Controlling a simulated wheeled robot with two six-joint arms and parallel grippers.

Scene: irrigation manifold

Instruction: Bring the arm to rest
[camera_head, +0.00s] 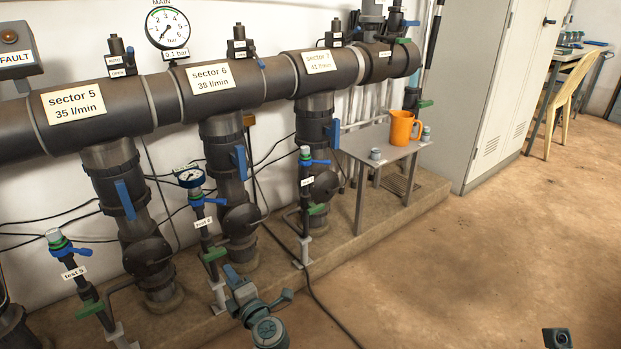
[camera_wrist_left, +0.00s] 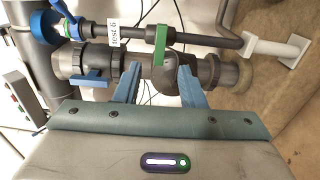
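My left gripper (camera_head: 236,288) is low in front of the sector 6 pipe in the head view, by the foot of the test 6 standpipe (camera_head: 205,235). In the left wrist view its two blue fingers (camera_wrist_left: 158,88) are spread apart with nothing gripped between them. The test 6 standpipe (camera_wrist_left: 205,38) lies across the top of that view, beyond the fingertips, with a green lever (camera_wrist_left: 161,45) and a blue gauge (camera_wrist_left: 45,25). In the head view this gauge (camera_head: 190,178) sits on top of the standpipe.
The test 5 standpipe (camera_head: 82,285) is at left and the test 7 standpipe (camera_head: 305,205) right of the gripper. A small table (camera_head: 378,150) carries an orange mug (camera_head: 403,128). A black cable (camera_head: 325,300) crosses the floor. The brown floor (camera_head: 470,270) at right is mostly clear.

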